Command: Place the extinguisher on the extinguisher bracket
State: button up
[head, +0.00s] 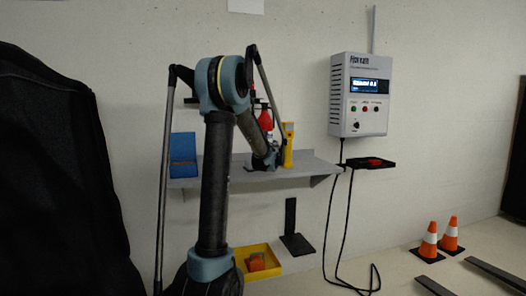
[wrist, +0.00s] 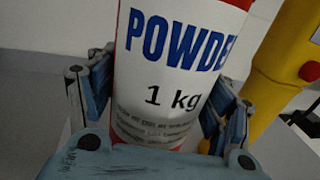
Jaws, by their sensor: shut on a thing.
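The extinguisher (head: 266,119) is a small red bottle, partly hidden behind my arm in the head view. In the wrist view the extinguisher (wrist: 172,75) fills the middle, with a white label reading "POWDER 1 kg". My gripper (head: 268,160) is shut around its body, with blue fingers on both sides in the wrist view (wrist: 160,105). It is over the grey shelf (head: 230,173); I cannot tell whether the bottle touches the shelf. A black L-shaped stand (head: 291,222), apparently the extinguisher bracket, stands empty below the shelf, apart from my gripper.
A yellow device (head: 288,146) stands close right of the extinguisher. A blue case (head: 183,154) is on the shelf's left. A yellow tray (head: 268,256) lies below. A wall box (head: 358,96) with hanging cables and a small black shelf (head: 371,164) are to the right. Cones (head: 428,243) stand farther right.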

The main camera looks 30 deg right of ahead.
notch_tip(320, 180, up, 8)
jog(key=shift+r, duration=0.2)
dwell(0.3)
jog(key=shift+s, duration=0.2)
